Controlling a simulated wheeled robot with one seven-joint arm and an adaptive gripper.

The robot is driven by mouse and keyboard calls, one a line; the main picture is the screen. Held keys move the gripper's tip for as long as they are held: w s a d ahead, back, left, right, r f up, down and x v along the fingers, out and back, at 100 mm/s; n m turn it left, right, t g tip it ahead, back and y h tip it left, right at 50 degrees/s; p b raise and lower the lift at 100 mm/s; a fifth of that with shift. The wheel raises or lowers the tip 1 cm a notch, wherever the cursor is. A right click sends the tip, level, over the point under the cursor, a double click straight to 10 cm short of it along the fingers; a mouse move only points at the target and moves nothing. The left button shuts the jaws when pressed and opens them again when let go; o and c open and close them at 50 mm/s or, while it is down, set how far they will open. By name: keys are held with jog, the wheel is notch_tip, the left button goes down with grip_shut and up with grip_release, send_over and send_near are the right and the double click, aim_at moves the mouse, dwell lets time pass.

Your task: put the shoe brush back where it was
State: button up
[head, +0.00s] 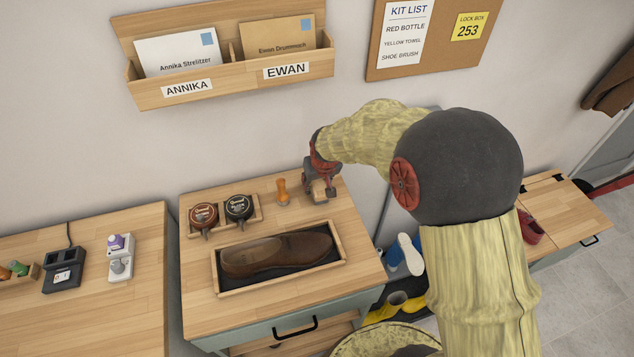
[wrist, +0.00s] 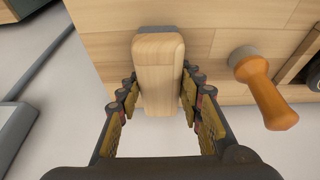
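The shoe brush (wrist: 159,75) shows in the wrist view as a pale wooden block with rounded ends. My gripper (wrist: 160,95) has one finger along each long side, and both pads appear to touch the wood. In the head view my gripper (head: 320,175) points down at the back right corner of the middle cabinet top (head: 200,290). The brush (head: 318,194) shows there as a small pale patch, mostly hidden by the fingers. Its bristles are hidden, and I cannot tell whether it rests on the top or is slightly raised.
An orange-handled tool (head: 282,191) stands close left of my gripper. Two polish tins (head: 238,207) sit in a small wooden tray further left. A brown shoe (head: 278,255) lies in a framed tray in front. The letter rack (head: 230,85) hangs on the wall behind.

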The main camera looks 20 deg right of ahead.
jog(key=o, duration=0.4)
jog(key=shift+r, duration=0.1)
jog(key=shift+r, duration=0.25)
jog(key=s+f+p+v, duration=0.1)
jog(key=s+p+v, duration=0.15)
jog(key=v, duration=1.05)
jog(key=s+f+p+v, duration=0.1)
jog(key=s+v, duration=0.2)
jog(key=v, duration=1.1)
jog(key=shift+t, duration=0.6)
jog(key=s+r, duration=0.1)
jog(key=s, duration=0.8)
jog(key=s+r, duration=0.1)
jog(key=s, duration=0.4)
jog(key=shift+s+r, duration=0.3)
jog(key=shift+r, duration=0.1)
